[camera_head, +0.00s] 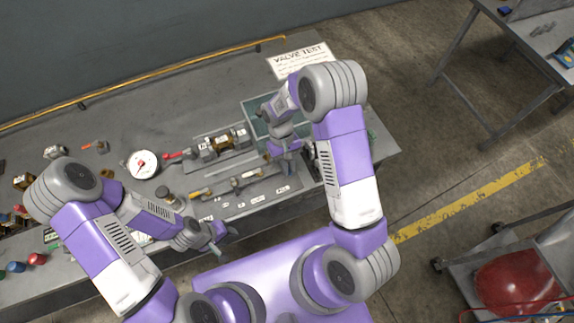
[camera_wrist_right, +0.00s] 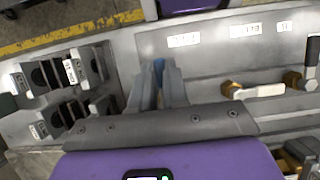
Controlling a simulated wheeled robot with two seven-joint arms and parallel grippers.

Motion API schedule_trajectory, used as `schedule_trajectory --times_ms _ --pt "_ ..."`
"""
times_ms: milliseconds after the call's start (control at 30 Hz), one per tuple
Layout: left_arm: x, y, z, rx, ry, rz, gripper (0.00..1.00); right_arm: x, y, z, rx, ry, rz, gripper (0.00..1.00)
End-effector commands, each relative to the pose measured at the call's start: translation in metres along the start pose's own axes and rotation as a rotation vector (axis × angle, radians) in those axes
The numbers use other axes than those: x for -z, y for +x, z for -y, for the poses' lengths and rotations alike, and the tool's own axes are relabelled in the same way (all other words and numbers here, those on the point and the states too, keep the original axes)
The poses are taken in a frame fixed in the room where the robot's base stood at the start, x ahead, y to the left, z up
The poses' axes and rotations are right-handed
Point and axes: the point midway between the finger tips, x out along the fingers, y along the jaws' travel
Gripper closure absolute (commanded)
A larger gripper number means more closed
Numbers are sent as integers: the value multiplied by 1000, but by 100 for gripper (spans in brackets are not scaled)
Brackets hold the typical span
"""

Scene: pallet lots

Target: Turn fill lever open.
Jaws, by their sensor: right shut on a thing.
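My right gripper (camera_head: 285,160) is over the valve bench (camera_head: 130,95). In the right wrist view its fingers (camera_wrist_right: 160,85) are shut on a small blue piece (camera_wrist_right: 158,66). The fingers hide most of that piece; it looks like a lever handle, but I cannot tell whether it is the fill lever or how far it is turned. A white-handled lever (camera_wrist_right: 258,91) with a brass body is to the right of the fingers, apart from them. It also shows in the head view (camera_head: 243,180). My left gripper (camera_head: 220,240) is near the bench's front edge, touching no lever I can see.
A red-handled valve (camera_head: 175,155), a round gauge (camera_head: 143,164) and a yellow-handled lever (camera_head: 197,194) are further left on the bench. Clips in a rack (camera_wrist_right: 75,75) stand left of my right fingers. A teal-lined tray (camera_head: 256,108) is behind the right gripper.

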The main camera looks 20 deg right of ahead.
Motion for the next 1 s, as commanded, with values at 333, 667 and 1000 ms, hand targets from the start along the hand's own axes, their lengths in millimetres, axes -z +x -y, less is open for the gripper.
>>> schedule_trajectory --times_ms 333,667,1000 --pt "0 0 0 0 0 0 60 0 -2 -1 -7 -16 -3 100" --pt "0 0 0 0 0 0 60 0 -1 -1 -6 -15 -3 75" --pt "0 0 0 0 0 0 60 1 -16 0 -5 -13 -6 75"
